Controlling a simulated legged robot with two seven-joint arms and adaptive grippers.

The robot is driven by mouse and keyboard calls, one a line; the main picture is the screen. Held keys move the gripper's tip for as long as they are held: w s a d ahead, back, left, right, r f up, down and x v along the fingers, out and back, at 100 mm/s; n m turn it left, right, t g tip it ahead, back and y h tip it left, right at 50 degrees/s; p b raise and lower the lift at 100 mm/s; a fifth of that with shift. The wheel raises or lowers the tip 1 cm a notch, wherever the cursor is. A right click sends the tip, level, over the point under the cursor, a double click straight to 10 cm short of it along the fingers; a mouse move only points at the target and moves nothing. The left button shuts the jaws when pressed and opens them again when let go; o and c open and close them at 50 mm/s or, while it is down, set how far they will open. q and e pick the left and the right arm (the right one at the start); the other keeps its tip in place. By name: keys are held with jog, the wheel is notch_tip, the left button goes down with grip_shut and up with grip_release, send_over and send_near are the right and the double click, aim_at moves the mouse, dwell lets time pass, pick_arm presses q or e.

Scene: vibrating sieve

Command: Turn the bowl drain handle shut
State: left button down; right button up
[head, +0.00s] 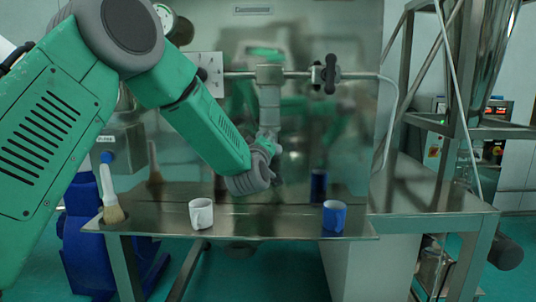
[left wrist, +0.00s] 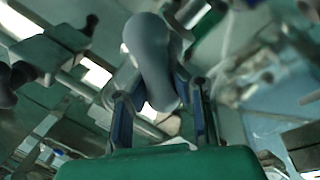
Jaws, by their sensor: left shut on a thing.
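A grey rounded handle (left wrist: 152,55), which looks like the bowl drain handle, fills the middle of the left wrist view. The fingers of my left gripper (left wrist: 162,92) lie on either side of it, shut on it. In the head view my green left arm reaches in from the left, and my left gripper (head: 272,143) is at the foot of a grey vertical fitting (head: 269,97) on the horizontal pipe. The wrist mostly hides the handle there, so its angle is hard to tell. My right gripper is not in view.
A steel shelf (head: 275,225) below carries a white mug (head: 201,213), a blue mug (head: 334,217) and a brush (head: 110,193). A dark valve knob (head: 326,74) sits on the pipe to the right. A reflective steel panel (head: 350,130) stands behind.

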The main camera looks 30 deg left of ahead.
pick_arm(q)
jog(key=shift+s+a+f+n+g+y+b, duration=0.15)
jog(key=shift+f+n+y+b, duration=0.25)
jog(key=shift+n+b, duration=1.25)
jog(key=shift+w+f+n+g+y+b, duration=0.15)
jog(key=shift+f+n+y+b, duration=0.25)
jog(key=shift+n+b, duration=1.25)
jog(key=shift+s+a+f+n+g+y+b, duration=0.1)
jog(key=shift+s+f+n+g+y+b, duration=0.3)
jog(key=shift+n+b, duration=1.2)
jog(key=shift+w+r, duration=0.1)
jog(key=shift+w, duration=0.15)
jog(key=c, duration=1.4)
grip_release()
jog(key=shift+s+r, duration=0.1)
jog(key=shift+s, duration=0.05)
jog(key=shift+r+t, duration=0.2)
jog(key=shift+t, duration=0.1)
jog(key=v, duration=1.2)
